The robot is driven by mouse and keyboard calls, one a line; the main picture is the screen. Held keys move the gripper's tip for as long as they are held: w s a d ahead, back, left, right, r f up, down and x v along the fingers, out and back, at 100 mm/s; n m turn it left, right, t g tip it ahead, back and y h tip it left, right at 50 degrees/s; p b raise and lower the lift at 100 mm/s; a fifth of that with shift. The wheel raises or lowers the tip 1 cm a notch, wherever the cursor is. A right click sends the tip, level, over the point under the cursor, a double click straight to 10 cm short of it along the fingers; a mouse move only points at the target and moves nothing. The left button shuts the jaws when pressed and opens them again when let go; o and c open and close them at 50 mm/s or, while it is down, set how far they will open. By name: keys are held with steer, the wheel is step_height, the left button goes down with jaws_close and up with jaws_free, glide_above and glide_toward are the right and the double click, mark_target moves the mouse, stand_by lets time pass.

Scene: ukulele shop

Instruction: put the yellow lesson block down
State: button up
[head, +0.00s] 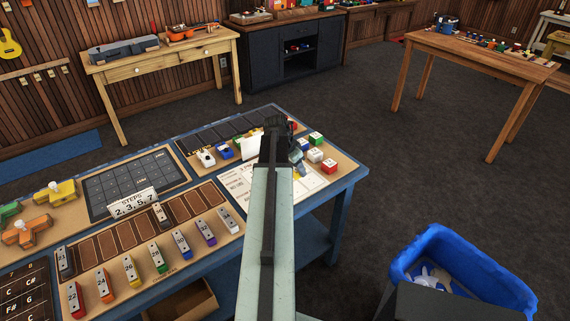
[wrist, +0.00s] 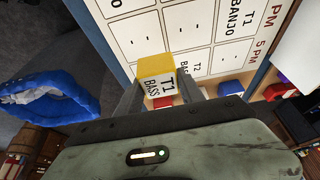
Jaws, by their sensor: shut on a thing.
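The yellow lesson block (wrist: 154,66), with a white face lettered "T1 BASS", sits between the fingers of my gripper (wrist: 162,93) in the wrist view. My gripper is shut on it and holds it near the white schedule sheet (wrist: 128,38), which has printed cells such as "T1 BANJO". I cannot tell whether the block touches anything below. The schedule sheet (head: 312,184) shows partly on both sides of my arm.
White-faced blocks with red (head: 329,166) and green (head: 316,138) tops stand right of my gripper. A blue block (head: 224,151) is to its left. A blue bin (head: 440,245) stands on the floor at right.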

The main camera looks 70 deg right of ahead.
steer(key=w+d, duration=0.3)
steer(key=d, duration=0.1)
steer(key=w+d+f+b, duration=0.1)
steer(key=w+d, duration=0.2)
steer(key=d, duration=0.1)
steer(key=w+d, duration=0.3)
steer(key=d, duration=0.2)
steer(key=shift+f, duration=0.2)
step_height(320, 180, down, 4)
steer(key=b, duration=0.4)
steer(key=shift+w+d, duration=0.1)
steer(key=shift+d, duration=0.05)
steer(key=shift+r, duration=0.25)
steer(key=shift+f, duration=0.2)
steer(key=o, duration=1.4)
steer(key=shift+c, duration=0.2)
